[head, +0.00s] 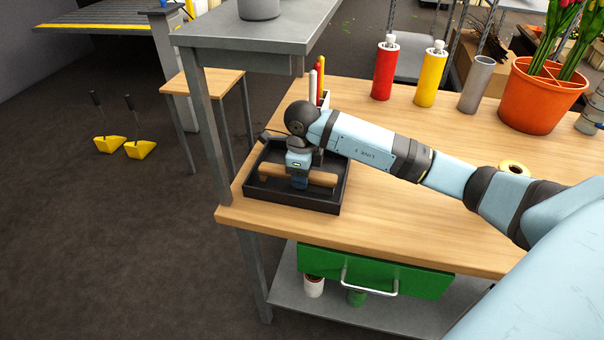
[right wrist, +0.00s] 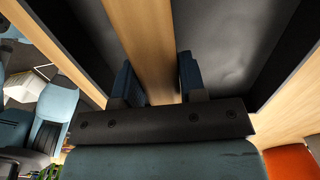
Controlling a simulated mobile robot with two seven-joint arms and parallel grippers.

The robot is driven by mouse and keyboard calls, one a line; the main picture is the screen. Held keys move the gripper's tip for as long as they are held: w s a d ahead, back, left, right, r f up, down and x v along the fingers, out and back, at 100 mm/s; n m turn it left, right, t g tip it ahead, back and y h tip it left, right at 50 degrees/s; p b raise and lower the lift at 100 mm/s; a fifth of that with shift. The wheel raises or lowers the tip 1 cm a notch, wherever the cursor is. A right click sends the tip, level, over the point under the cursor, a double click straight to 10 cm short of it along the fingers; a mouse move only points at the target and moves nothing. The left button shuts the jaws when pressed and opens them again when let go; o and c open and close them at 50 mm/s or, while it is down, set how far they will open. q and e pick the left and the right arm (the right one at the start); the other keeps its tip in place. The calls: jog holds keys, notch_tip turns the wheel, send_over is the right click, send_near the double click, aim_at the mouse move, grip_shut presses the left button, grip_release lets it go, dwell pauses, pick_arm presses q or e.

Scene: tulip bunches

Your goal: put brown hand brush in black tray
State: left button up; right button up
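The brown hand brush (head: 321,179) lies lengthwise inside the black tray (head: 300,204), which sits at the left end of the wooden workbench. My right gripper (head: 299,183) reaches down into the tray over the middle of the brush. In the right wrist view, its two dark fingers (right wrist: 161,80) stand on either side of the brown wood (right wrist: 145,35) with almost no gap, so it looks shut on the brush. The black tray floor (right wrist: 225,40) shows beside it. The brush's underside is hidden. My left gripper is not in view.
Pens stand in a holder (head: 323,98) behind the tray. A red bottle (head: 383,72), a yellow bottle (head: 430,78), a grey cup (head: 477,84) and an orange pot (head: 537,98) line the back. A grey shelf (head: 262,35) rises close on the left.

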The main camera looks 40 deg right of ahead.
jog(key=o, duration=0.4)
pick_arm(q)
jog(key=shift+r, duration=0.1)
pick_arm(e)
jog(key=shift+r, duration=0.15)
pick_arm(q)
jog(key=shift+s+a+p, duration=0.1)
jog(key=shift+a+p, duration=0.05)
jog(key=shift+p, duration=0.75)
pick_arm(e)
notch_tip(320, 180, up, 12)
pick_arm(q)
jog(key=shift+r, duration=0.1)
